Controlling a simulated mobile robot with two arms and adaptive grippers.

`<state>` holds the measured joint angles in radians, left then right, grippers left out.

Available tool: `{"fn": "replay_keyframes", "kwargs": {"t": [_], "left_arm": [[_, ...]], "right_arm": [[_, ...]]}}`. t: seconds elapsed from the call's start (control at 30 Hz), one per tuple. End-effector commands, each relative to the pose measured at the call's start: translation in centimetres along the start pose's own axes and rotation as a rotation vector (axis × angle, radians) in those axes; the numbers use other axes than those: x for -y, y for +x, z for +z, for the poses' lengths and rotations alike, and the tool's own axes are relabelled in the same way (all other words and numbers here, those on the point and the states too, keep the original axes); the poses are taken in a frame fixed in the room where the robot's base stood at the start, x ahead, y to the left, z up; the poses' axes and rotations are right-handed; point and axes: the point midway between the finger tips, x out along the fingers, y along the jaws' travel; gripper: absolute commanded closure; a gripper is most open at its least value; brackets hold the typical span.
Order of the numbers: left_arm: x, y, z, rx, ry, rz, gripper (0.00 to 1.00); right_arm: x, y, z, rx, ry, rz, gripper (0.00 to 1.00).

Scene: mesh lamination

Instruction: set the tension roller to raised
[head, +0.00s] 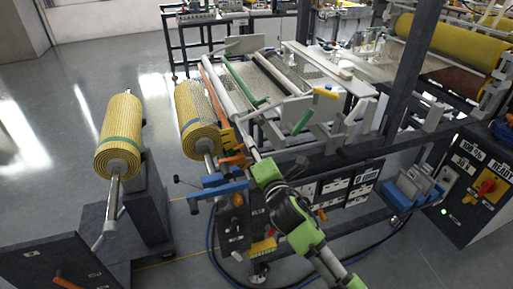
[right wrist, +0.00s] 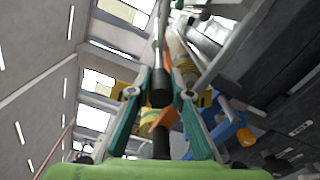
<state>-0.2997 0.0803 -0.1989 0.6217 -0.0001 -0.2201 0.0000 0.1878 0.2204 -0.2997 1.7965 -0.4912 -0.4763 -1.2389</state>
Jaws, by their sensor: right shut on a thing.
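My right gripper (head: 250,152) reaches in from the lower right, beside the front end of the laminating machine. In the right wrist view its two teal-sided fingers (right wrist: 161,85) close around a dark cylindrical handle (right wrist: 160,92). An orange part (right wrist: 165,116) shows just below that handle. In the head view my gripper and wrist hide the handle. A long pale roller (head: 216,88) runs back from this spot, beside an orange bar (head: 208,82). I cannot tell for sure which roller is the tension roller, or its height. My left gripper is not in view.
Two yellow mesh rolls, one at left (head: 119,130) and one nearer my gripper (head: 197,115), stand close by. An orange lever (head: 232,160) and a blue bracket (head: 218,188) sit left of my gripper. Green handles (head: 302,122) and a yellow handle (head: 326,92) are at right.

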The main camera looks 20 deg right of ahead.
Motion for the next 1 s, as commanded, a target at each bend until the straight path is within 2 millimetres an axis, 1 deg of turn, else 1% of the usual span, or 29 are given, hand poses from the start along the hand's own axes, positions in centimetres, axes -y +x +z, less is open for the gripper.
{"fn": "replay_keyframes", "kwargs": {"t": [0.03, 0.1, 0.2, 0.33, 0.67, 0.7, 0.73, 0.77, 1.0], "left_arm": [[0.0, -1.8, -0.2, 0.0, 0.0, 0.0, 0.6], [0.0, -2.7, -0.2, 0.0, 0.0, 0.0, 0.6], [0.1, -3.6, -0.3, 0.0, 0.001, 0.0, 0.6], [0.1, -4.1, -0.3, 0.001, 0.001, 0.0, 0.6], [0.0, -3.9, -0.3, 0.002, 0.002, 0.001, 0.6], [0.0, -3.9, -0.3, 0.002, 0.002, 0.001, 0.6], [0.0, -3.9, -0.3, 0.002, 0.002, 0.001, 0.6], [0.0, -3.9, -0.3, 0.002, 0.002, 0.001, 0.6], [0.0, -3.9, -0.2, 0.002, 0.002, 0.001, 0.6]], "right_arm": [[-3.6, 0.1, 1.0, 0.006, 0.043, 0.037, 1.0], [-4.7, 0.1, 1.3, 0.007, 0.096, 0.038, 1.0], [-5.8, 0.1, 1.7, 0.008, 0.153, 0.038, 1.0], [-6.3, 0.1, 1.9, 0.008, 0.197, 0.039, 1.0], [-6.2, 0.1, 1.8, 0.006, 0.207, 0.037, 1.0], [-6.1, 0.1, 1.8, 0.006, 0.206, 0.036, 0.76], [-6.1, 0.1, 1.8, 0.006, 0.206, 0.035, 0.68], [-6.0, 0.0, 1.8, 0.006, 0.206, 0.034, 0.64], [-5.7, 0.0, 1.6, 0.004, 0.207, 0.026, 0.64]]}}
